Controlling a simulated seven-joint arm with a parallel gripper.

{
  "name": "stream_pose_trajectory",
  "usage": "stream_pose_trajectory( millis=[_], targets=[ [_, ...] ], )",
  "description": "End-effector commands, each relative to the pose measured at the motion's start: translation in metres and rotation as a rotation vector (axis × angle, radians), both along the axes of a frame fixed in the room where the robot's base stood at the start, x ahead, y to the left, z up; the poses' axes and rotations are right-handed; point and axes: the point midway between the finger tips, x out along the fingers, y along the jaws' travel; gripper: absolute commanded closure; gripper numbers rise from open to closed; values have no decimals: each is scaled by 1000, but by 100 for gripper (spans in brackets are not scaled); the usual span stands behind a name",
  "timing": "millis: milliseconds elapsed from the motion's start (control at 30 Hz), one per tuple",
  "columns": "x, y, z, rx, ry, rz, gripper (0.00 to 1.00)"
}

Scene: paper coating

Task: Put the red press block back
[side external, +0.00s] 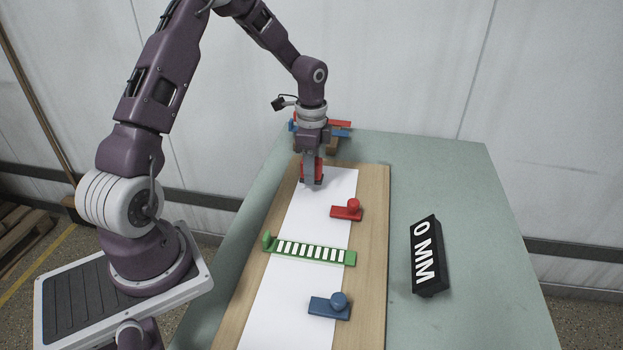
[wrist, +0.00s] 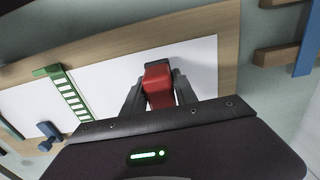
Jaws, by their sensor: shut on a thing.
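My gripper (side external: 312,182) is low over the far end of the white paper, pointing down. It is shut on a red block, which I take to be the red press block (side external: 319,170). In the wrist view the red block (wrist: 158,85) sits between both fingers of my gripper (wrist: 158,97). The fingers hide part of the block in the side view. I cannot tell whether its underside touches the paper.
A red knobbed piece (side external: 345,212), a green slotted bar (side external: 305,252) and a blue knobbed piece (side external: 328,308) lie along the paper (side external: 275,300). A black "0 MM" display (side external: 427,256) stands right. A wooden rack (wrist: 275,55) with a blue bar (wrist: 308,45) is beyond the board.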

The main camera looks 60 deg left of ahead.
Motion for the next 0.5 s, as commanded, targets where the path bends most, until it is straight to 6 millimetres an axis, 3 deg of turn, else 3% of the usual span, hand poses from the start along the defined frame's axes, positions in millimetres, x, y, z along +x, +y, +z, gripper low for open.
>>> stream_pose_trajectory(
  millis=[133, 467, 500],
  targets=[
    [0, -1, -26, -1, 3, -2, 100],
    [0, -1, -30, 0, 0, -1, 100],
    [0, 0, -30, 0, 0, -1, 60]
  ],
)
